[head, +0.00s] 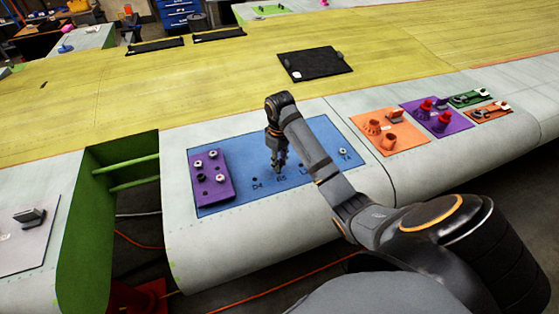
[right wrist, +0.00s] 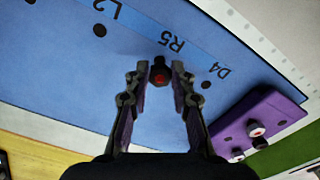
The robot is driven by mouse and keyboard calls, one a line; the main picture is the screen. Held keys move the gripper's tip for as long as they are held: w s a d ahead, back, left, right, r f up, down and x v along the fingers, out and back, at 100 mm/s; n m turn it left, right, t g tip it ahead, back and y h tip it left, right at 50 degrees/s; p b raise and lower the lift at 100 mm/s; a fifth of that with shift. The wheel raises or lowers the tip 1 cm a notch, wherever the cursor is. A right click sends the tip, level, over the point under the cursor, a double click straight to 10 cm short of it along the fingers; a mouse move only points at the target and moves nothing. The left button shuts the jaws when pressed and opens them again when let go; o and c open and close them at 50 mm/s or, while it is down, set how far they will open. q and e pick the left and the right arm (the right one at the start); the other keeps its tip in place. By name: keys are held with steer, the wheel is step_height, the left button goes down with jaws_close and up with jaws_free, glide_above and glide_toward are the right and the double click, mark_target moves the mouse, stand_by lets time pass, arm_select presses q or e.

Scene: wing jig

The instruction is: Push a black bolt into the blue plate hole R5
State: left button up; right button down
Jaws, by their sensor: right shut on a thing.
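The blue plate (head: 232,151) lies on the pale wing skin and has labelled holes. In the right wrist view the plate (right wrist: 60,62) shows the labels L2, R5 and D4. My right gripper (head: 279,168) points down at the plate near the R5 label. In the right wrist view the right gripper (right wrist: 161,77) is shut on a black bolt (right wrist: 161,66) with a red spot on its head. The bolt stands beside the R5 label and hides the hole there; I cannot tell how deep it sits. My left gripper is not in view.
A purple block (head: 211,192) with several bolts stands on the plate's left end. Orange (head: 408,149) and purple (head: 459,122) trays with parts lie to the right. A black mat (head: 315,65) is behind. An open green bay (head: 100,200) lies left of the plate.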

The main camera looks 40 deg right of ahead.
steer(key=shift+f, duration=0.1)
steer(key=shift+f, duration=1.15)
steer(key=c, duration=1.1)
jaws_free()
steer(key=shift+o, duration=0.2)
steer(key=shift+r, duration=0.1)
